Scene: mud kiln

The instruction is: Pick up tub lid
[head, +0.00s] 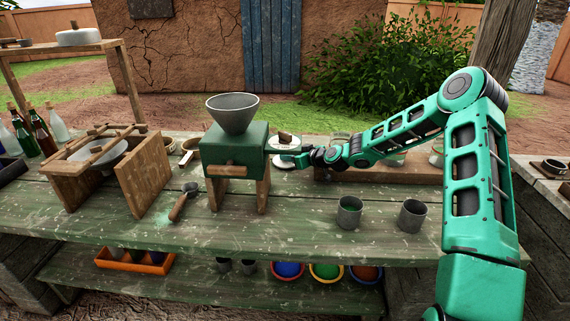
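A round white lid with a brown knob (284,143), which looks like the tub lid, is at the back of the green table, just right of the green box with a grey funnel. Whether it rests on a tub or on the table is hard to tell. My gripper (292,158) is at the lid's front right edge, overlapping it in the picture. The fingers are small and partly merge with the lid, so I cannot tell whether they touch it or how far apart they are.
The green box with a funnel (235,148) stands close left of my gripper. Two grey cups (349,212) (412,215) stand at the front right. A wooden frame with a round stone (100,165) and a scoop (183,203) are on the left. The front middle is clear.

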